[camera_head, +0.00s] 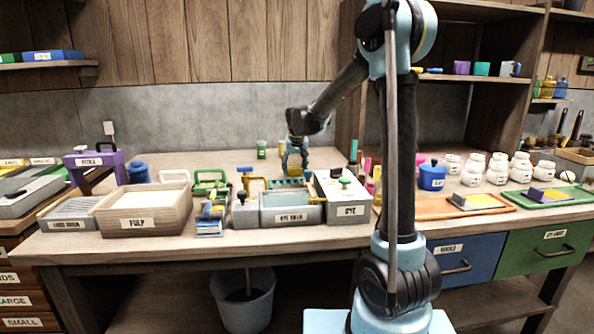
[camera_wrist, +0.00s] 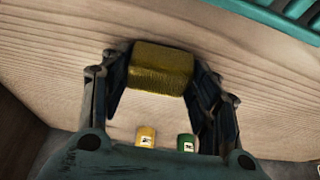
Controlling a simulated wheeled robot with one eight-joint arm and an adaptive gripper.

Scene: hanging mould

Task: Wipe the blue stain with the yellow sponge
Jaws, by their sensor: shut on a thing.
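My gripper (camera_head: 293,162) is over the back of the workbench, behind the dye vat. In the wrist view its two fingers (camera_wrist: 160,72) are closed on opposite sides of the yellow sponge (camera_wrist: 162,66). The sponge is a dull yellow block, held close to the wooden surface; I cannot tell whether it touches it. In the head view only a small yellowish part of it (camera_head: 293,170) shows below the fingers. I see no blue stain in either view; the gripper, sponge or the vats in front may hide it.
The grey dye vat (camera_head: 291,214) and a teal rack (camera_head: 288,183) stand in front of my gripper; the rack also shows in the wrist view (camera_wrist: 270,8). A green can (camera_head: 262,149) stands behind, near the wall. A pulp box (camera_head: 145,222) is at left.

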